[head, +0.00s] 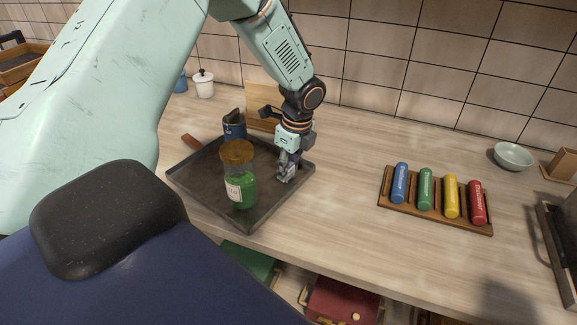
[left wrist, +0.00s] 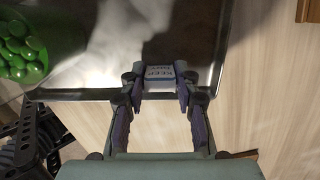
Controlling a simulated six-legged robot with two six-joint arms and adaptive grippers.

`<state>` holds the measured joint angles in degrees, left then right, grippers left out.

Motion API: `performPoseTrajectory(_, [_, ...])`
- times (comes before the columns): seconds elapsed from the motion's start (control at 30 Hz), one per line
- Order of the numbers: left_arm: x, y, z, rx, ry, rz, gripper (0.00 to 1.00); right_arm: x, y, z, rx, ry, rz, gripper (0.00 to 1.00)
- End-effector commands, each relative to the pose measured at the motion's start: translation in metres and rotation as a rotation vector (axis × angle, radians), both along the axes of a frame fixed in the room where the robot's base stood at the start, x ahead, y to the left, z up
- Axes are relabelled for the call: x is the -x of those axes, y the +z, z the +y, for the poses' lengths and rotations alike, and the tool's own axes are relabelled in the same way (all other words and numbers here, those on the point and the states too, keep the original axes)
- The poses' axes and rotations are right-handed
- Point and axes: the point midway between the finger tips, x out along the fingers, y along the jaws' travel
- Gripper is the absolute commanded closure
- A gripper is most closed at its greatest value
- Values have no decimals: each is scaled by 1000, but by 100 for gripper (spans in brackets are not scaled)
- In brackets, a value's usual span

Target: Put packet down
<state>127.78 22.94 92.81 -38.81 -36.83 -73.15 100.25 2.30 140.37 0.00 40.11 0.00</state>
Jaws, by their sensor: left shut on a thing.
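My left gripper (head: 287,174) is shut on a small white packet, low over the right part of a dark metal tray (head: 205,172). In the left wrist view the packet (left wrist: 159,72) shows between the fingertips (left wrist: 160,83), with dark printed words on it. It is close to the tray's rim (left wrist: 80,94); I cannot tell whether it touches the tray floor. In the head view the fingers mostly hide the packet. My right gripper is in neither view.
A jar of green balls with a brown lid (head: 238,174) stands on the tray, left of my gripper. A dark blue container (head: 234,125) is behind it. A wooden rack (head: 432,213) holds several coloured rollers at the right. The counter between tray and rack is clear.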

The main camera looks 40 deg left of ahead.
Motion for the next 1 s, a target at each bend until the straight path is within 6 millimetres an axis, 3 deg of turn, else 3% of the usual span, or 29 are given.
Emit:
performPoseTrajectory(0.2, [0, 0, 0, 0, 0, -1, 89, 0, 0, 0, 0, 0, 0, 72])
performPoseTrajectory(0.23, [0, 0, 0, 0, 0, -1, 67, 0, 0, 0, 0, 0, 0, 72])
performPoseTrajectory(0.5, [0, 0, 0, 0, 0, 0, 46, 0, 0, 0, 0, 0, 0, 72])
performPoseTrajectory(0.8, [0, 3, 0, 0, 0, -1, 46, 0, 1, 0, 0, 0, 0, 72])
performPoseTrajectory(1.0, [-1, 29, -4, 0, -1, -5, 46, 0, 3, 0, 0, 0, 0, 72])
